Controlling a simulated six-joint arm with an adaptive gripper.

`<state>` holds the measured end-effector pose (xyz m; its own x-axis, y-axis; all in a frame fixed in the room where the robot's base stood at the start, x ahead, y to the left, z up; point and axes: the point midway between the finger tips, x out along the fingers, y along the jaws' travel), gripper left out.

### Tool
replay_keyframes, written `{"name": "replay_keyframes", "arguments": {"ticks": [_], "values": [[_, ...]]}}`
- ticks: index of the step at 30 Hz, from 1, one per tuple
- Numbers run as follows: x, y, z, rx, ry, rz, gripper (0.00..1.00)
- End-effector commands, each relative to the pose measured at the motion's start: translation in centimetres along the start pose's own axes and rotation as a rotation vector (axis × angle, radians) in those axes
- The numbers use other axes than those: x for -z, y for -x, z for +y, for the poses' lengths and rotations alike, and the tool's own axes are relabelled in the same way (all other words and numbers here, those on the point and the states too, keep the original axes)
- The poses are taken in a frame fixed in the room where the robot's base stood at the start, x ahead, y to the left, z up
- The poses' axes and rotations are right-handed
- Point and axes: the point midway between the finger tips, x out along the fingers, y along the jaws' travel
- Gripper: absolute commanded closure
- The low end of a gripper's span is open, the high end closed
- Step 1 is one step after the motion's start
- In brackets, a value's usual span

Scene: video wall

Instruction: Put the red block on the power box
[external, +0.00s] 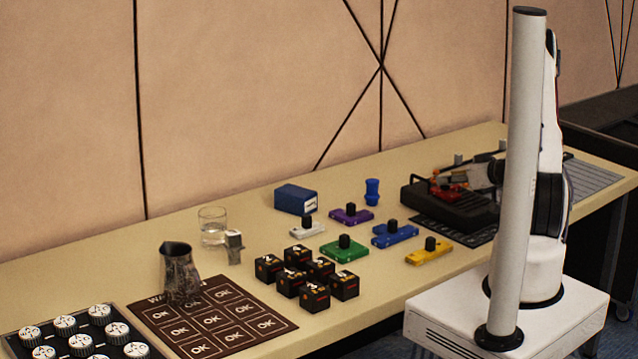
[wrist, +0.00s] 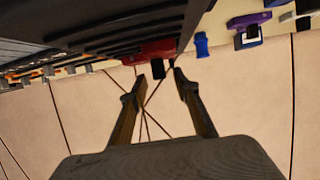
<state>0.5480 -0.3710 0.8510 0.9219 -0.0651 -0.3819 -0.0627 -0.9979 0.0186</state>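The red block (wrist: 150,52) shows in the wrist view, which is upside down, with a black knob. It appears to rest on the large dark box (wrist: 90,35), which seems to be the power box. In the external view the red block (external: 450,192) shows as red patches on top of the black box (external: 455,212), partly hidden by my gripper (external: 478,176). In the wrist view the two fingers of my gripper (wrist: 160,78) are apart. The knob shows between the fingertips; no contact is visible.
White, purple (external: 351,215), green (external: 344,249), blue (external: 394,235) and yellow (external: 429,252) knobbed blocks lie left of the black box. A blue box (external: 296,199), a glass (external: 212,227), a metal pitcher (external: 179,272) and several black cubes stand farther left.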

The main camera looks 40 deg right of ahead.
Motion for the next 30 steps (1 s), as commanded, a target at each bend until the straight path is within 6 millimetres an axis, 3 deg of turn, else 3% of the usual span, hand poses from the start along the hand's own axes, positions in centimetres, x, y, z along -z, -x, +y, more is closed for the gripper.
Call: {"name": "replay_keyframes", "arguments": {"ticks": [14, 20, 30], "values": [[0.3, 0.4, 0.0, -0.001, 0.000, 0.000, 0.70], [0.2, 2.2, 0.1, -0.001, 0.000, 0.000, 0.70], [0.3, 7.3, 0.1, -0.004, -0.001, 0.001, 0.70]]}}
